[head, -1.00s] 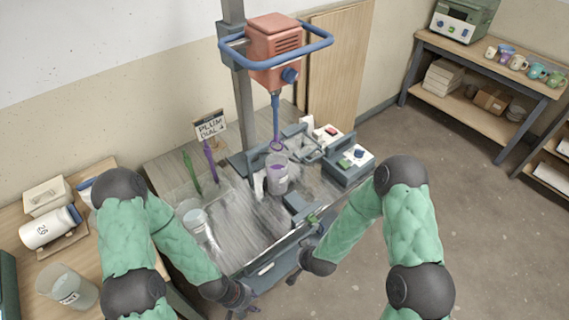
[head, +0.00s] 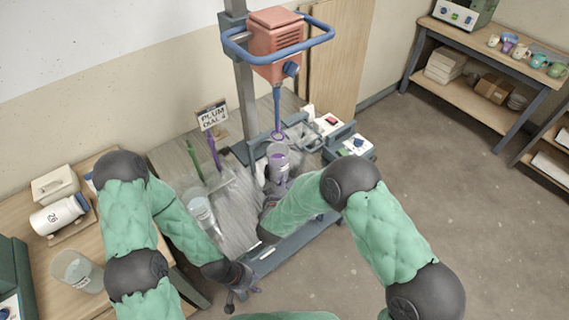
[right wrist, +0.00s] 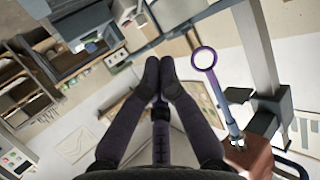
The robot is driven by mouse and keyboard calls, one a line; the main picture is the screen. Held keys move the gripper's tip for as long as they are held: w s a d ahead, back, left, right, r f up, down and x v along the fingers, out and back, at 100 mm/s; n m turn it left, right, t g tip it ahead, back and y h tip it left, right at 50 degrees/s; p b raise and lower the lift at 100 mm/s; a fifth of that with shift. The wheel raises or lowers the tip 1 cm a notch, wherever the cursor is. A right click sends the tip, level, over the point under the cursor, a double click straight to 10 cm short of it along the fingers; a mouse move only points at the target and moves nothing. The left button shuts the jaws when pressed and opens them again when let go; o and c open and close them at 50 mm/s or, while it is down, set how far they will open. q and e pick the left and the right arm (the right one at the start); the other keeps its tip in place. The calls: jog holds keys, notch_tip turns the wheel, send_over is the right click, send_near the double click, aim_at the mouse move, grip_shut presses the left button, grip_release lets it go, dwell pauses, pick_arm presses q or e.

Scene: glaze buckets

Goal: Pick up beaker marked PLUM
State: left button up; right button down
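A clear beaker with purple contents (head: 278,152) stands upright under the stirrer on the bench in the head view; I cannot read its label. A small sign (head: 212,115) behind it reads PLUM and DIAL 4. My right gripper (head: 268,198) is just in front of this beaker, partly hidden by my own arm; I cannot tell if they touch. In the right wrist view its fingertips (right wrist: 159,72) meet with nothing visible between them. My left gripper (head: 241,299) is low at the bench's front edge, away from the beaker, its finger opening unclear.
The red stirrer head (head: 275,42) hangs above, its ring (right wrist: 204,58) near my right fingers. Another clear beaker (head: 200,212) stands left on the bench, and a labelled one (head: 78,270) on the left table. A control box (head: 355,147) sits to the right.

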aim_at(286, 159)
jog(key=r+b+x, duration=0.1)
jog(key=x, duration=0.6)
jog(key=w+r+b+x, duration=0.1)
jog(key=x, duration=0.3)
jog(key=shift+w+d+r+b, duration=0.1)
jog(key=shift+w+r+b, duration=0.15)
jog(key=shift+b, duration=0.05)
pick_arm(q)
notch_tip(286, 159, down, 3)
jog(key=shift+r, duration=0.1)
pick_arm(e)
jog(key=shift+f, duration=0.2)
jog(key=shift+s+f, duration=0.1)
